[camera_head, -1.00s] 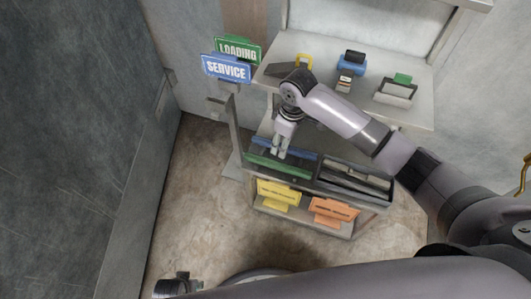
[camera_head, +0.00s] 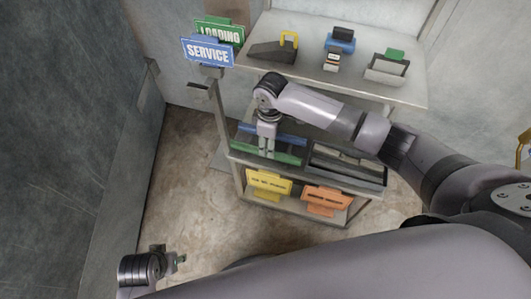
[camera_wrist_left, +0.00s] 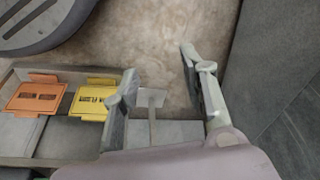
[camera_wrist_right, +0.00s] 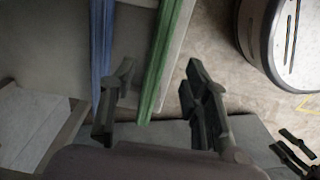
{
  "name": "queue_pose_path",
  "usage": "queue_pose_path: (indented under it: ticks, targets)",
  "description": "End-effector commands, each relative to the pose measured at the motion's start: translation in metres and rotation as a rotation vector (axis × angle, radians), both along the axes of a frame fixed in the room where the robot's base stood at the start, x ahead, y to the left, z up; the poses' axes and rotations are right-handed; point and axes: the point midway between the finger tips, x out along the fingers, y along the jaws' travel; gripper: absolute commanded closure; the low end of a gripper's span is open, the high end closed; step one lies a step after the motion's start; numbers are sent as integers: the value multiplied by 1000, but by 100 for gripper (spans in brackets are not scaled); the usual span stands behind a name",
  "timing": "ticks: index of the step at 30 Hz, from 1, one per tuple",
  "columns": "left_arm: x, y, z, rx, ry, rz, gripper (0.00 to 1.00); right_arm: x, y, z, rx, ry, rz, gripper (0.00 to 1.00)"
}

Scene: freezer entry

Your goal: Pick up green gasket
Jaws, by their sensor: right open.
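The green gasket (camera_head: 284,157) is a long straight strip lying along the front of the left bin on the cart's middle shelf. A blue strip (camera_head: 288,138) lies parallel behind it. My right gripper (camera_head: 267,150) points down over the bin. In the right wrist view its open fingers (camera_wrist_right: 156,85) are spread, with the green gasket (camera_wrist_right: 165,60) running between them and the blue strip (camera_wrist_right: 102,45) near the other side of one finger. I cannot tell whether a finger touches the gasket.
The top shelf (camera_head: 310,70) holds several items, including a blue device (camera_head: 340,42). A bin of dark strips (camera_head: 345,165) is beside the gasket bin. A yellow sign (camera_head: 268,184) and an orange sign (camera_head: 325,200) stand below. Blue SERVICE sign (camera_head: 208,52) is at left.

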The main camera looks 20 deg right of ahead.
Motion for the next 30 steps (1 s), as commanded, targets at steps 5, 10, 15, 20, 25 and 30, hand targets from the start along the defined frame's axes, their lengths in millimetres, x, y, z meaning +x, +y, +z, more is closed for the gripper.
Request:
queue_pose_path:
  ticks: [5, 10, 15, 20, 25, 30]
  targets:
    - [2, 0, 14, 0, -10, 1, 60, 0, -1, -13, -1, 1, 0, 57]
    - [1, 1, 42, -2, -27, 4, 60, 2, -3, -34, -1, 1, -1, 57]
    - [-2, 2, 64, -2, -35, 5, 60, 1, -2, -50, 0, 0, 0, 57]
    - [-3, 2, 71, -1, -37, 6, 60, 1, -3, -53, -1, -1, 1, 57]
    - [-3, 2, 71, -1, -37, 6, 60, 1, -2, -52, -1, -1, 1, 57]
    - [-3, 2, 71, -1, -37, 7, 60, 1, -2, -52, -1, -1, 0, 68]
